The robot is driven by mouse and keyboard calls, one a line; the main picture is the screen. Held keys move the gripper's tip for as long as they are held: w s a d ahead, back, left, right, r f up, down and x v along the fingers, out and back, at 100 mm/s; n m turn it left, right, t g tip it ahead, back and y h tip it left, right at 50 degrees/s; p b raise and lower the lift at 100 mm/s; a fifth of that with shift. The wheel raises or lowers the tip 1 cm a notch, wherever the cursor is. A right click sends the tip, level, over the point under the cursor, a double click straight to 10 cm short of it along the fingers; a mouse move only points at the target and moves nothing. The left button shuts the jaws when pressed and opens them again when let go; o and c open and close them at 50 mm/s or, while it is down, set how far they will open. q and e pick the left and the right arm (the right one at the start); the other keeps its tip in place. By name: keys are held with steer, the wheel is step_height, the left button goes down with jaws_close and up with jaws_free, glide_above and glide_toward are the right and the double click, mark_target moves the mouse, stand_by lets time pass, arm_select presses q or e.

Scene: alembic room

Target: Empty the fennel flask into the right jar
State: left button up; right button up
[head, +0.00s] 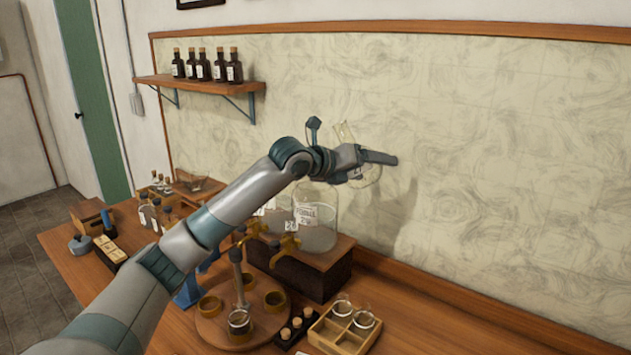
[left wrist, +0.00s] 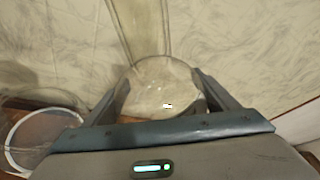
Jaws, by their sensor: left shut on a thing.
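My left gripper (head: 380,158) is shut on a clear round glass flask (head: 369,176), held in the air in front of the wall panel. In the left wrist view the flask's round body (left wrist: 160,85) sits between the two fingers (left wrist: 160,98), with its neck running up out of the picture. Its contents and label cannot be read. The right jar (head: 318,232), large and clear with a white label, stands on a wooden block below and left of the flask. An open glass rim (left wrist: 42,140) shows low left in the wrist view. Another jar is mostly hidden behind my arm.
Brass taps (head: 287,245) front the block (head: 316,275). Before it are a round stand (head: 245,328) with brass cups and a wooden tray (head: 338,341) with glass vessels. A shelf (head: 205,84) holds dark bottles. The bench's right side is clear.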

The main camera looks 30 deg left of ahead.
arm_select(q)
steer(key=shift+a+r+m+p, duration=0.15)
steer(key=shift+a+m+p, duration=0.15)
steer(key=shift+a, duration=0.15)
steer(key=shift+s+a+f, duration=0.1)
steer(key=shift+a+f, duration=0.05)
steer(key=shift+f, duration=0.1)
arm_select(e)
steer(key=shift+r, duration=0.6)
arm_select(q)
steer(key=shift+y, duration=0.4)
steer(key=shift+a+m+p, duration=0.6)
steer(key=shift+a+p, duration=0.05)
steer(key=shift+p, duration=0.3)
steer(key=shift+a+f+y, duration=0.2)
steer(key=shift+a+y, duration=0.05)
steer(key=shift+y, duration=0.05)
steer(key=shift+a+f+m, duration=0.1)
steer(key=shift+m, duration=0.2)
steer(key=shift+f, duration=0.1)
arm_select(e)
steer(key=shift+d+r, duration=0.25)
steer(key=shift+r, duration=0.95)
